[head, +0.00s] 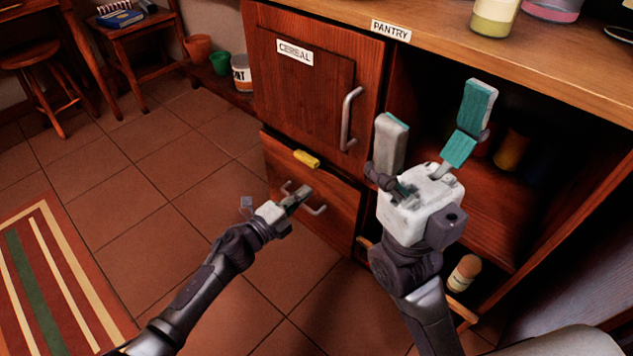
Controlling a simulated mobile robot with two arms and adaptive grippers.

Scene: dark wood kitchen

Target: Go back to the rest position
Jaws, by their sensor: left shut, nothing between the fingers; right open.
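My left gripper (294,199) is shut and empty. In the picture it overlaps the metal handle (316,210) of the lower drawer (338,230); I cannot tell if it touches. My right gripper (432,128) is open, with its teal-padded fingers spread wide and nothing between them. It is raised in front of the open pantry shelf (490,205), right of the cereal door (300,95), which looks shut.
The counter (450,38) with a pantry label (391,30) runs above, with a jar (494,17) on it. A yellow object (306,158) is at the drawer's top edge. A bottle (464,272) stands low at the right. Tiled floor (130,190) is clear at left, beside a striped rug (50,270).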

